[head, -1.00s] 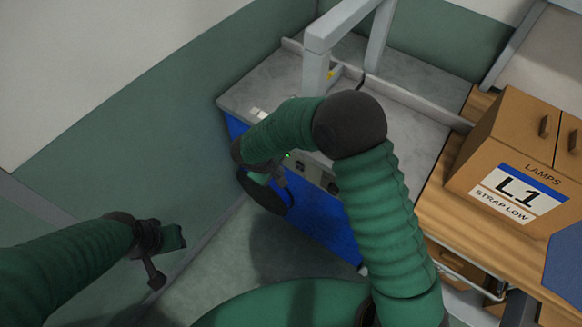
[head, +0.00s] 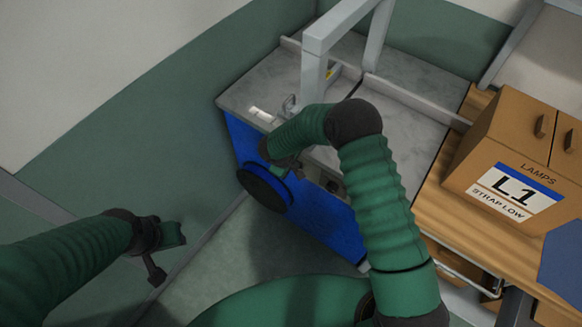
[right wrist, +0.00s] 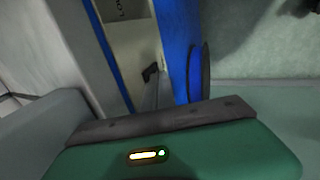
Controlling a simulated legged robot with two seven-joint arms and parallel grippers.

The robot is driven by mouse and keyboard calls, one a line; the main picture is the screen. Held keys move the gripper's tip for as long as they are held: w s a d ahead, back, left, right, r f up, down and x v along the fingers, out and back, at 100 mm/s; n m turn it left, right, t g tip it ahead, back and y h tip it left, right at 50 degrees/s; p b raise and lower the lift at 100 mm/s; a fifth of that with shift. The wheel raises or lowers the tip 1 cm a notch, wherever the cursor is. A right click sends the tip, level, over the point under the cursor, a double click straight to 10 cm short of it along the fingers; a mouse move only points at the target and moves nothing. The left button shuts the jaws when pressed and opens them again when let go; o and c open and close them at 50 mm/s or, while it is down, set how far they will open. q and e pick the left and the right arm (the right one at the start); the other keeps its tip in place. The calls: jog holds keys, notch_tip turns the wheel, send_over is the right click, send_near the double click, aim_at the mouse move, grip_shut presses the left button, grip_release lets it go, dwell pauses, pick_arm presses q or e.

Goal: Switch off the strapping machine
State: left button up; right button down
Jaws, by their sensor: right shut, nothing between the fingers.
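The strapping machine (head: 238,98) has a grey top, a blue body and a grey arch (head: 315,65). Part of its front panel (head: 331,183) shows beside my right forearm; no power switch can be made out clearly. My right gripper (head: 282,170) is at the machine's front, beside the black disc (head: 262,190), shut and empty; its fingertips are mostly hidden by the wrist. The right wrist view shows the blue body (right wrist: 181,50), the disc edge (right wrist: 205,72) and a small dark part (right wrist: 150,72). My left gripper (head: 165,245) is away from the machine at lower left; its opening is unclear.
A brown carton (head: 500,150) marked L1, LAMPS, STRAP LOW stands on the wooden table (head: 440,205) at right. A green and white wall (head: 110,140) is close on the left. Some floor (head: 270,250) is free before the machine.

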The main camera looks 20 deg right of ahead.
jog(key=shift+w+d+r, duration=0.1)
jog(key=shift+r, duration=0.35)
jog(key=shift+w+d+r, duration=0.1)
jog(key=shift+r, duration=0.35)
jog(key=shift+a+f, duration=0.1)
